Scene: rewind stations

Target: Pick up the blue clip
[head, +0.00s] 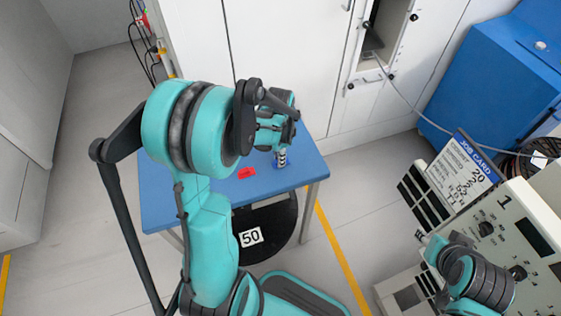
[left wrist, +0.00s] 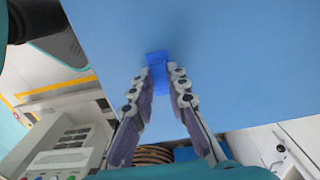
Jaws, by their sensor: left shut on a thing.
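The blue clip (left wrist: 157,60) shows in the left wrist view between my left fingertips, over the blue table top. My left gripper (left wrist: 162,75) is shut on it, with a finger on each side. In the head view my left gripper (head: 281,156) points down at the right part of the small blue table (head: 210,205). The clip is hard to tell from the blue table there. I cannot tell whether it still touches the table. My right gripper is not in view; part of my right arm shows at the lower right.
A red clip (head: 247,173) lies on the table left of my left gripper. A black disc marked 50 (head: 270,228) is below the table's front edge. A control panel (head: 525,235) with a job card (head: 462,170) stands right. White cabinets (head: 285,60) are behind.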

